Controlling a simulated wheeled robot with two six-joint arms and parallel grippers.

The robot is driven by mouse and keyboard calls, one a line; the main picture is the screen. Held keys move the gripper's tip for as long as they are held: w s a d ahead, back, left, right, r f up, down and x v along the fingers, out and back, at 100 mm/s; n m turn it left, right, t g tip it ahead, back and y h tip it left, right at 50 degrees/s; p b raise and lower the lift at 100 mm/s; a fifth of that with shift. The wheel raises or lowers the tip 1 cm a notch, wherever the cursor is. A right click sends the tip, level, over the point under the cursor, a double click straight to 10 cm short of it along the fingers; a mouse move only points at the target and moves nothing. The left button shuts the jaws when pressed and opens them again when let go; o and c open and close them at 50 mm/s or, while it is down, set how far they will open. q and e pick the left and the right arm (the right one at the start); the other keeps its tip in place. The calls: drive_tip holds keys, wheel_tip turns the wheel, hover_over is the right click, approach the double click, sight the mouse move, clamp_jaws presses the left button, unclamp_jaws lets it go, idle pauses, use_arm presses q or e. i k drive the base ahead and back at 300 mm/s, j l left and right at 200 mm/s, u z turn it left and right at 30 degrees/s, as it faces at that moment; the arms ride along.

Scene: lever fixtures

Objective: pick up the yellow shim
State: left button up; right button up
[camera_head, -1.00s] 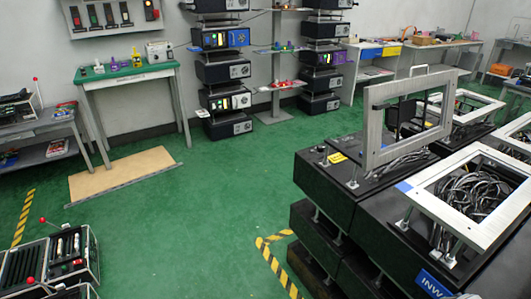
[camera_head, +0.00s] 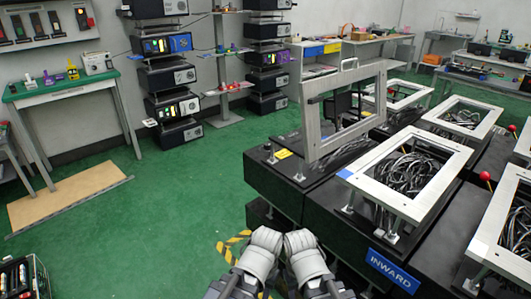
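A small flat yellow piece (camera_head: 283,153) lies on top of the black fixture, at the foot of the upright metal frame. It may be the yellow shim or a label; it is too small to tell. A small yellow item (camera_head: 73,73) also stands on the green-topped table at the left. Two grey rounded links of my arms show side by side at the bottom centre. No gripper fingers show, so neither gripper can be seen. Both yellow things are well apart from my arms.
Black fixtures with light metal frames (camera_head: 408,178) and cables fill the right side. A blue "INWARD" sign (camera_head: 392,270) is on the near one. Black stacked units (camera_head: 172,105) stand at the back. The green floor (camera_head: 165,225) is clear at centre left.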

sight(284, 152)
drive_tip(key=z, duration=0.45)
drive_tip(key=j+z, duration=0.4)
drive_tip(key=i+j+z, duration=0.1)
drive_tip(key=z, duration=0.25)
drive_tip(key=j+z, duration=0.4)
drive_tip(key=k+j+z, duration=0.1)
drive_tip(key=j, duration=0.65)
drive_tip(key=k+j+z, duration=0.15)
drive_tip(key=j, duration=0.25)
drive_tip(key=k+j+z, duration=0.1)
drive_tip(key=j, duration=0.25)
